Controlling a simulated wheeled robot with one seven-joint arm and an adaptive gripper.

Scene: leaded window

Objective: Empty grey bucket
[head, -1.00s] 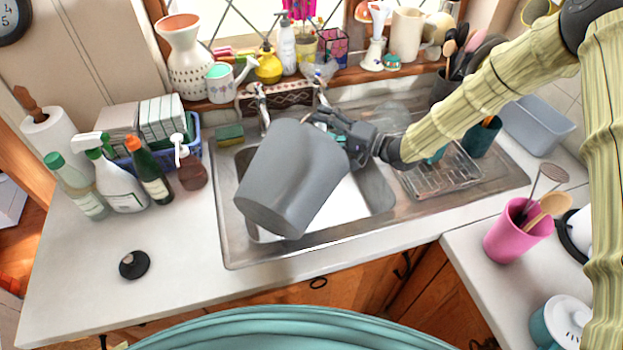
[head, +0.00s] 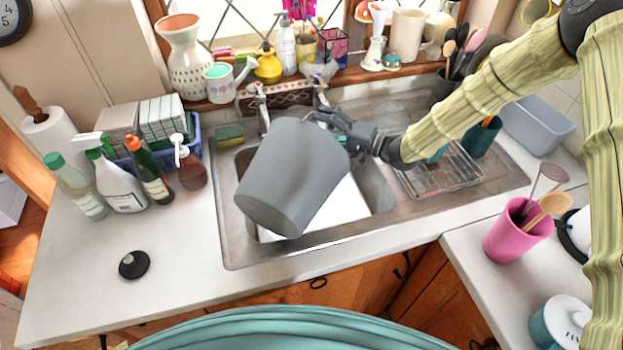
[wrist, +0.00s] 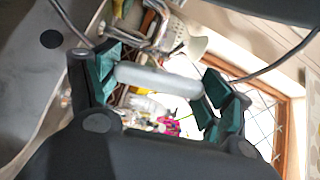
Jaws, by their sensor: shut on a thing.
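The grey bucket (head: 290,178) hangs tilted over the sink (head: 376,190) in the head view. Its base points to the lower left, towards me, and its mouth faces up and away, so its inside is hidden. I cannot tell whether it holds anything. My gripper (head: 333,123) is shut on the bucket's rim at its upper right. In the wrist view, a pale grey bar, apparently the rim (wrist: 158,80), lies between the teal finger pads of my gripper (wrist: 160,88).
A tap (head: 262,105) stands behind the bucket. Bottles (head: 120,188) and a blue crate (head: 193,150) are on the left counter, and a black plug (head: 134,265) lies in front. A wire rack (head: 445,172) is on the drainer. A pink utensil pot (head: 508,236) stands at right.

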